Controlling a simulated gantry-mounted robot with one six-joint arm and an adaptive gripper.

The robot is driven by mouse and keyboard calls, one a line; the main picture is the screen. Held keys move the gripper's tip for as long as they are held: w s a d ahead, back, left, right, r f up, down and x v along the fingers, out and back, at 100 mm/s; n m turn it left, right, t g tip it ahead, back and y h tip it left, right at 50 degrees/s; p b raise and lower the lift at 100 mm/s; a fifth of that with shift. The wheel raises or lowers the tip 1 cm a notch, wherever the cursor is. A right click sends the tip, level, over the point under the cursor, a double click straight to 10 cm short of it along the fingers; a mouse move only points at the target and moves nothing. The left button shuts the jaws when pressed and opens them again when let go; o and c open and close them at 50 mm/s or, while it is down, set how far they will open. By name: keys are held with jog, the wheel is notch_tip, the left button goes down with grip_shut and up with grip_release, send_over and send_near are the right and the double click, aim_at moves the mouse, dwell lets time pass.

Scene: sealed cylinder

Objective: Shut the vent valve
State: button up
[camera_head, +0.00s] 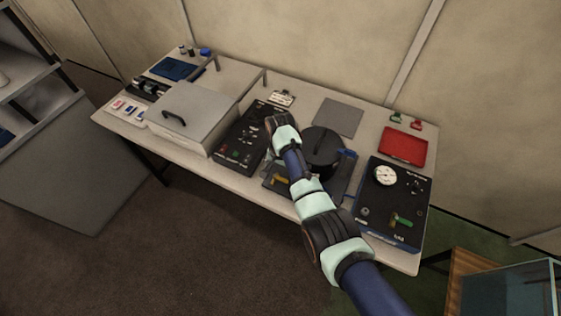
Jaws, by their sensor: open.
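A black round lidded vessel (322,148) stands on the bench, partly covered by my arm. A yellow handle (281,181) sits on a dark base at its front left, partly hidden by my arm. A green handle (402,221) sits on a black panel (410,196) marked "GAS" at the right, with a round white dial (385,175). I cannot read which handle is the vent valve. My arm reaches from the lower right, and its wrist is over the area left of the vessel. My gripper's fingers cannot be made out; they seem hidden by the wrist.
A grey lidded box (190,115) and a black control panel (241,139) stand left of the vessel. A red tray (402,147) and a flat grey mat (340,117) lie at the back right. Glass-sided furniture (505,290) stands at the lower right.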

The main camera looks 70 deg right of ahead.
aim_at(280, 178)
notch_tip(280, 178, up, 8)
jog(key=shift+f, duration=0.25)
dwell(0.5)
